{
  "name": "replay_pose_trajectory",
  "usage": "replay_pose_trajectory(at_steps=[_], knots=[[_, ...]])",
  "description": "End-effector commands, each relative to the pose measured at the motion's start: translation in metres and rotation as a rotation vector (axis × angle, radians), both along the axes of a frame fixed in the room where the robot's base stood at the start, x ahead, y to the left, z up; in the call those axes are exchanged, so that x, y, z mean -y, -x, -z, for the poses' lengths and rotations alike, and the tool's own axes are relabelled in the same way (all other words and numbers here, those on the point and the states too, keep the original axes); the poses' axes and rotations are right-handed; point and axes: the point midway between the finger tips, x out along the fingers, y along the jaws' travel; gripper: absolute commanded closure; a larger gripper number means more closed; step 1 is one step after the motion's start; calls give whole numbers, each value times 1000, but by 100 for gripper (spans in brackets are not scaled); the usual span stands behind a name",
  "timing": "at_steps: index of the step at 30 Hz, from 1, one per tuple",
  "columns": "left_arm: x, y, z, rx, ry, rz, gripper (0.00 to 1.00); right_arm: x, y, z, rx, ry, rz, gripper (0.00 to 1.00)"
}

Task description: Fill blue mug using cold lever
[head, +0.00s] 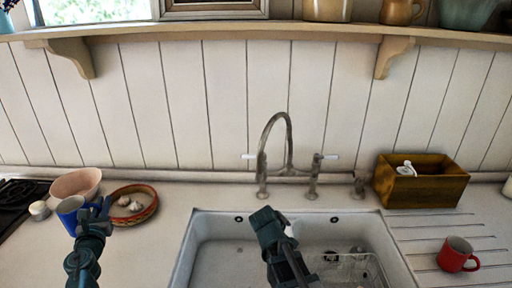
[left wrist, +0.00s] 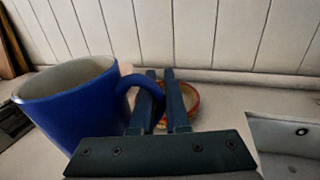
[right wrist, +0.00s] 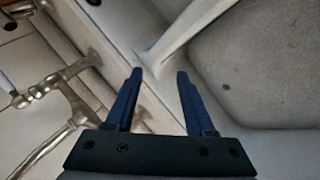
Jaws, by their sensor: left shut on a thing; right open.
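The blue mug (head: 70,211) is at the left of the counter, upright. In the left wrist view the mug (left wrist: 72,105) fills the left side, with its handle between my fingers. My left gripper (head: 101,208) is shut on that handle. The tap (head: 288,150) arches over the back edge of the sink, with a white-tipped lever at its left (head: 249,156) and another at its right (head: 331,156). I cannot tell which is cold. My right gripper (head: 262,215) is open and empty above the sink, in front of the tap. The tap also shows in the right wrist view (right wrist: 45,88).
The sink (head: 215,250) holds a wire rack (head: 350,270). A round dish with garlic (head: 150,210) and a pink bowl (head: 85,180) stand near the blue mug. A wooden box (head: 440,190) and a red mug (head: 457,254) are at the right.

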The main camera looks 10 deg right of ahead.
Motion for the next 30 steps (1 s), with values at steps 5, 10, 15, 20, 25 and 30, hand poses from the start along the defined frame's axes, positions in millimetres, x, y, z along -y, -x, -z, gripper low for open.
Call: replay_pose_trajectory(at_steps=[5, 10, 15, 20, 25, 30], knots=[[0, 0, -17, 0, -1, 0, 100, 84, -57, -59, 147, 235, -79, 46], [0, 0, -27, 0, -1, 0, 100, 147, -89, -110, 228, 463, -173, 46], [0, 0, -34, 0, -1, 0, 100, 188, -105, -144, 260, 635, -254, 46], [0, 0, -36, 0, -1, 0, 100, 203, -111, -158, 269, 715, -297, 46], [0, 0, -36, 0, -1, 0, 100, 205, -112, -160, 271, 729, -306, 46], [0, 0, -34, 0, -1, 0, 100, 208, -117, -158, 271, 726, -305, 46]])
